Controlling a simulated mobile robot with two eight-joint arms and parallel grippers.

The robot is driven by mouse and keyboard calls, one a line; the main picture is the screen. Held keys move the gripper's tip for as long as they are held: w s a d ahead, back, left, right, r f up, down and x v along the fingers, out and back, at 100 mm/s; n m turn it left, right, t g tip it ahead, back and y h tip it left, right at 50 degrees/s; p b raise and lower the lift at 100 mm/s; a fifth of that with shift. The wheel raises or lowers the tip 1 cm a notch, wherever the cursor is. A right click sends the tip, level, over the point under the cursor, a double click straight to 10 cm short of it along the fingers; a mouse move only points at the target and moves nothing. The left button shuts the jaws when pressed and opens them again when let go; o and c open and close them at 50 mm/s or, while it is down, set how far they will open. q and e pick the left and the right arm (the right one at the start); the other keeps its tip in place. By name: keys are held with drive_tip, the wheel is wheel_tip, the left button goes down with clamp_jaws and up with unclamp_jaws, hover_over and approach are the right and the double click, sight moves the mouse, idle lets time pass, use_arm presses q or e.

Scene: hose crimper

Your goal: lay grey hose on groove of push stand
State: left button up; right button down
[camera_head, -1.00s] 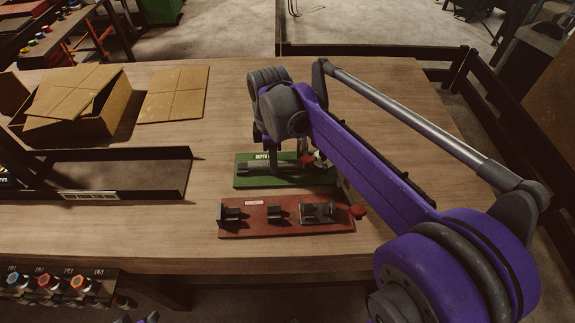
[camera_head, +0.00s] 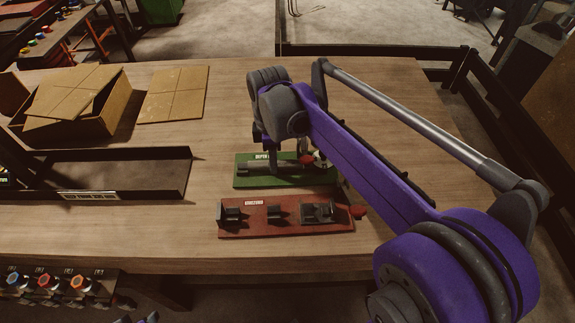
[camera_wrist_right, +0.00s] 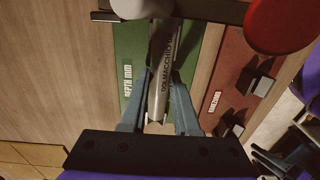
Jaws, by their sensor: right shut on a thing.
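The grey hose (camera_wrist_right: 158,72) is a short tube with printed lettering, held between the fingers of my right gripper (camera_wrist_right: 159,85). In the head view the hose (camera_head: 261,165) lies lengthwise low over the green-based stand (camera_head: 245,182), and my right gripper (camera_head: 276,160) comes down on it from above. The stand, which carries a "DEPTH MM" label, also shows in the wrist view (camera_wrist_right: 127,60). Whether the hose touches the groove is hidden by the hose and fingers.
A red-based fixture (camera_head: 236,232) with black blocks and a red knob (camera_head: 359,212) stands just in front of the green stand. An open cardboard box (camera_head: 100,122) and a black tray (camera_head: 130,183) are at the left. Bare table lies to the front left.

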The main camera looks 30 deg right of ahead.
sight(257, 163)
use_arm(q)
drive_tip(key=shift+d, duration=0.1)
use_arm(e)
drive_tip(key=shift+w+a, duration=0.1)
drive_tip(key=shift+a, duration=0.15)
drive_tip(key=shift+w+a, duration=0.1)
drive_tip(key=shift+a, duration=0.05)
drive_tip(key=shift+w+a, duration=0.3)
drive_tip(key=shift+a, duration=0.15)
drive_tip(key=shift+w+a, duration=0.5)
drive_tip(key=shift+a, duration=0.4)
use_arm(q)
drive_tip(key=shift+r, duration=0.2)
drive_tip(key=shift+w+r, duration=0.1)
use_arm(e)
drive_tip(key=shift+r, duration=0.1)
use_arm(q)
drive_tip(key=shift+w+r+p, duration=0.3)
drive_tip(key=shift+r+p, duration=0.45)
drive_tip(key=shift+r, duration=0.15)
drive_tip(key=shift+w+r+p, duration=0.35)
drive_tip(key=shift+r+p, duration=0.35)
drive_tip(key=shift+r, duration=0.15)
drive_tip(key=shift+w+r+p, duration=0.3)
drive_tip(key=shift+r+p, duration=0.45)
drive_tip(key=shift+r, duration=0.15)
use_arm(e)
drive_tip(key=shift+r, duration=3.45)
